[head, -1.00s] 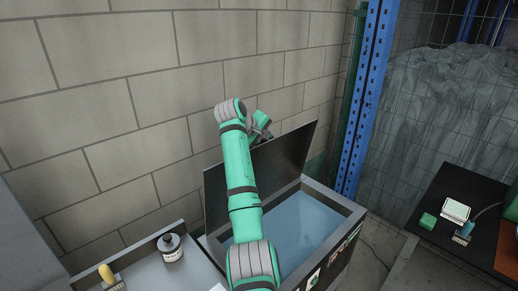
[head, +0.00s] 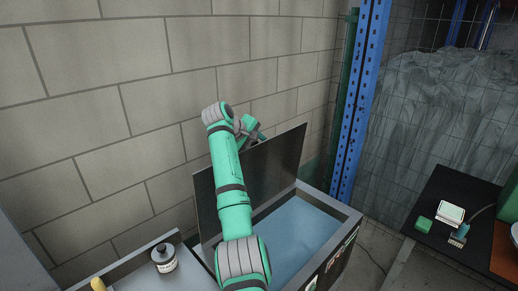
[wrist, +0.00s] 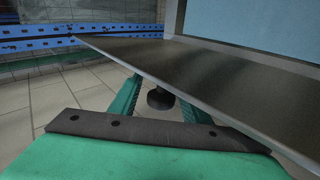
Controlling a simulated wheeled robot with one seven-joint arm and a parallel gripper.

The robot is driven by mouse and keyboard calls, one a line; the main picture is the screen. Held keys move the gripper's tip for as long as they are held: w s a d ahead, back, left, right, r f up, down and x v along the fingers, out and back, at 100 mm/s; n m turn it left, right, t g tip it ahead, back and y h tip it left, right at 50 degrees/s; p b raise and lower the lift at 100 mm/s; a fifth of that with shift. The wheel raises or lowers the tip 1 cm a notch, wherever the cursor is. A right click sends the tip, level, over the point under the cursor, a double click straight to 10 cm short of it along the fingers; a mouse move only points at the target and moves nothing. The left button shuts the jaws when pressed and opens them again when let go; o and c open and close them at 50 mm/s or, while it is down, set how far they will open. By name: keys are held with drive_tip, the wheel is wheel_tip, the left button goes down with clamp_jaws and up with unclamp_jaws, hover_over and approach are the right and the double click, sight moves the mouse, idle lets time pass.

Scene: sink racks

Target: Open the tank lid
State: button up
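The tank (head: 352,222) is a dark box with a grey rim, with a blue surface inside. Its dark lid (head: 285,158) stands raised, close to upright, at the wall side, and the opening is uncovered. My gripper (head: 252,130) is at the lid's upper edge, on its wall side, partly hidden by the lid. In the wrist view the lid (wrist: 225,85) slants across and covers the fingertips. The two green fingers of my gripper (wrist: 160,105) are apart, with a round black knob (wrist: 160,98) visible between them. I cannot tell whether they touch the lid.
A block wall (head: 110,110) stands close behind the lid and my arm. A blue post (head: 360,100) rises right of the tank. A dark table (head: 455,210) with small items is farther right.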

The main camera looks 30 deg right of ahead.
drive_tip(key=v, duration=1.1)
drive_tip(key=shift+w+f, duration=0.1)
drive_tip(key=shift+w, duration=0.05)
